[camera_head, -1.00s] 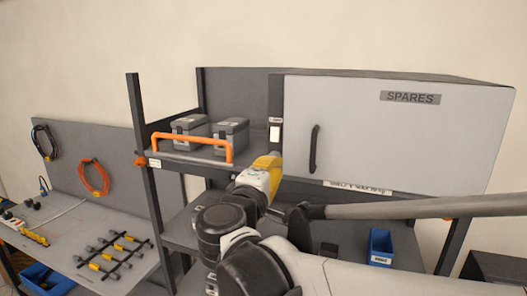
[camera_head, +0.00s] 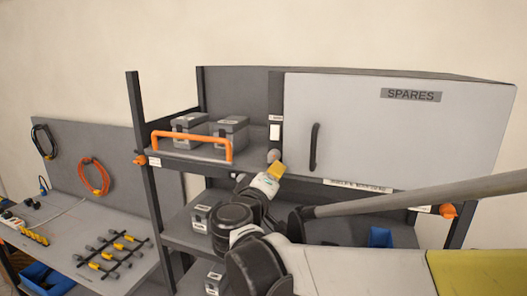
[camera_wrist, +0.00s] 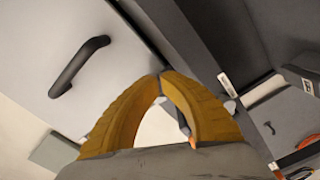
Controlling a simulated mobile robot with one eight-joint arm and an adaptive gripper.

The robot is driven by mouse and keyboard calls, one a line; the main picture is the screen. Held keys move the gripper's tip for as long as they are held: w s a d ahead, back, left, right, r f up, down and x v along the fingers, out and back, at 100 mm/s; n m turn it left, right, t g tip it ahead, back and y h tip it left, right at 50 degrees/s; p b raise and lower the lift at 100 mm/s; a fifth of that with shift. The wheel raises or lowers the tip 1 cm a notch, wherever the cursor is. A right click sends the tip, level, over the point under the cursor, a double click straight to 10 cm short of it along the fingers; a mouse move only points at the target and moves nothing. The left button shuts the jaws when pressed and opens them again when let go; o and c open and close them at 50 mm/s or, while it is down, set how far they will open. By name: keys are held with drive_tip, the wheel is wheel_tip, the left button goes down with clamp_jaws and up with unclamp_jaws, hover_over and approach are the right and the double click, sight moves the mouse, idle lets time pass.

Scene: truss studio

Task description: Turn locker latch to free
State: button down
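The grey locker door (camera_head: 390,130) marked SPARES is closed, with a dark vertical handle (camera_head: 314,147) near its left edge. The handle also shows at upper left in the wrist view (camera_wrist: 80,65). On the dark post left of the door are a white plate (camera_head: 275,132) and, lower, a small rounded grey piece (camera_head: 273,156); I cannot tell which is the latch. My gripper (camera_head: 277,168) has yellow fingers and is just below the rounded piece; contact is unclear. In the wrist view my fingertips (camera_wrist: 160,74) meet in front of the door's edge, with nothing visible between them.
Left of the post, a shelf holds two grey cases (camera_head: 210,132) behind an orange bar (camera_head: 192,136). A white label strip (camera_head: 358,186) runs below the door. A blue bin (camera_head: 380,237) stands on a lower shelf. A workbench (camera_head: 70,240) is at far left.

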drive_tip(key=shift+w+d, duration=0.2)
drive_tip(key=shift+w, duration=0.2)
drive_tip(key=shift+a+r, duration=0.3)
drive_tip(key=shift+r, duration=0.1)
idle(0.6)
drive_tip(key=shift+d+r, duration=0.3)
drive_tip(key=shift+r, duration=0.3)
idle(0.6)
drive_tip(key=shift+s+d, duration=0.1)
drive_tip(key=shift+d, duration=0.05)
drive_tip(key=shift+s+d+f+b, duration=0.1)
drive_tip(key=shift+s+d+b, duration=0.1)
drive_tip(key=shift+b, duration=0.1)
drive_tip(key=v, duration=0.6)
drive_tip(key=shift+w, duration=0.1)
